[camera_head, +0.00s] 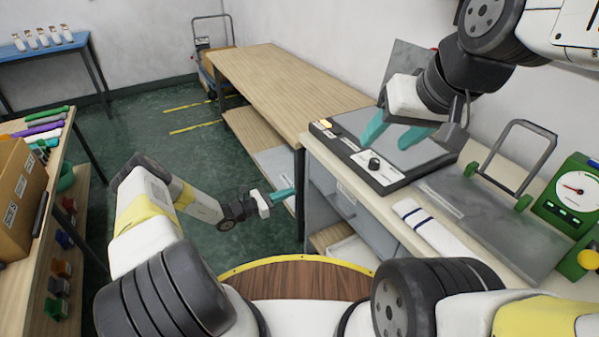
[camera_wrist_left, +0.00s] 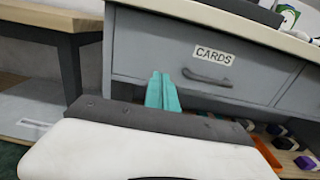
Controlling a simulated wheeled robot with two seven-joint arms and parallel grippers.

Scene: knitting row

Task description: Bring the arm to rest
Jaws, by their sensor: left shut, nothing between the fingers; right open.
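My left gripper (camera_head: 282,194) is low in front of the cabinet in the head view, over the floor side of the counter. Its teal fingers are together and hold nothing; they also show in the left wrist view (camera_wrist_left: 163,92), in front of a grey drawer (camera_wrist_left: 215,62) labelled CARDS. My right gripper (camera_head: 393,136) is above the black-framed device (camera_head: 384,176) on the counter. Its teal fingers are apart with nothing visible between them. Whether they touch the device cannot be told.
The counter (camera_head: 325,150) also holds a white folded cloth (camera_head: 433,228), a grey plate with a handle (camera_head: 500,225) and a green dial gauge (camera_head: 572,190). A wooden table (camera_head: 280,85) stands behind. A shelf with a cardboard box (camera_head: 18,195) is at left. Green floor (camera_head: 215,150) lies open between.

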